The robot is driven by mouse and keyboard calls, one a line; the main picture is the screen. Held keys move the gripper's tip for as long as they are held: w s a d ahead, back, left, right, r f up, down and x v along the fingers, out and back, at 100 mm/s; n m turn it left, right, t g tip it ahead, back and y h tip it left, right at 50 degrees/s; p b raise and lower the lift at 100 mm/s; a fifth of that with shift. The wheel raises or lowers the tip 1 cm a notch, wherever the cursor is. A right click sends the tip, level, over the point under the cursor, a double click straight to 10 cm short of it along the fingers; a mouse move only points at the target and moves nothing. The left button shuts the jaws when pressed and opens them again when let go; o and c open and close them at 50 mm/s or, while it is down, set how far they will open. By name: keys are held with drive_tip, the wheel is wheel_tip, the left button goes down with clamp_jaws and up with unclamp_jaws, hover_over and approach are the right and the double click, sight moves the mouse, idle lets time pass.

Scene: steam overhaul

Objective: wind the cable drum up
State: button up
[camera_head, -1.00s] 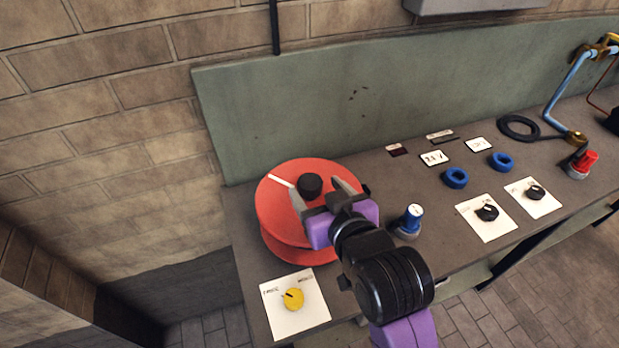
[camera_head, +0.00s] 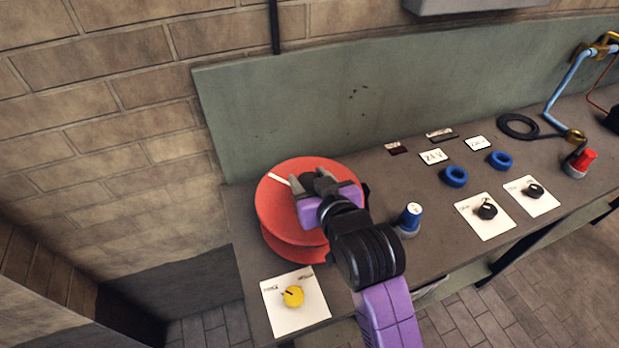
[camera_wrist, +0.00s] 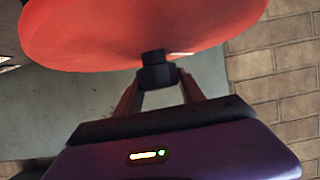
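The cable drum (camera_head: 283,215) is a red flanged spool lying flat on the left end of the bench, with a white stripe across its top. Its black crank knob (camera_head: 309,182) stands up off the drum's top face. My gripper (camera_head: 311,181), with purple body and grey fingers, is over the drum, its fingers closed in on both sides of the knob. In the wrist view the knob (camera_wrist: 155,72) sits between the fingertips, under the red drum face (camera_wrist: 110,35). The fingers partly hide the knob in the head view.
A yellow dial (camera_head: 293,296) on a white plate is in front of the drum. A blue-capped knob (camera_head: 410,217) stands close to the right of my arm. Blue rings (camera_head: 455,176), black dials (camera_head: 487,210) and a red valve knob (camera_head: 585,160) lie farther right. A green backboard (camera_head: 300,115) rises behind.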

clamp_jaws()
drive_tip(key=shift+m+h, duration=0.3)
drive_tip(key=shift+a+r+m+t+h+p, duration=0.1)
drive_tip(key=shift+m+t+h+p, duration=0.2)
drive_tip(key=shift+m+h+p, duration=0.1)
drive_tip(key=shift+m+t+h, duration=0.3)
drive_tip(key=shift+m+h, duration=0.4)
drive_tip(key=shift+h, duration=0.1)
drive_tip(key=m+h+b, duration=0.2)
drive_tip(key=h, duration=0.1)
drive_tip(key=shift+m, duration=0.4)
drive_tip(key=shift+m+h+b, duration=0.85)
drive_tip(key=shift+m+h, duration=0.25)
drive_tip(key=shift+h, duration=0.4)
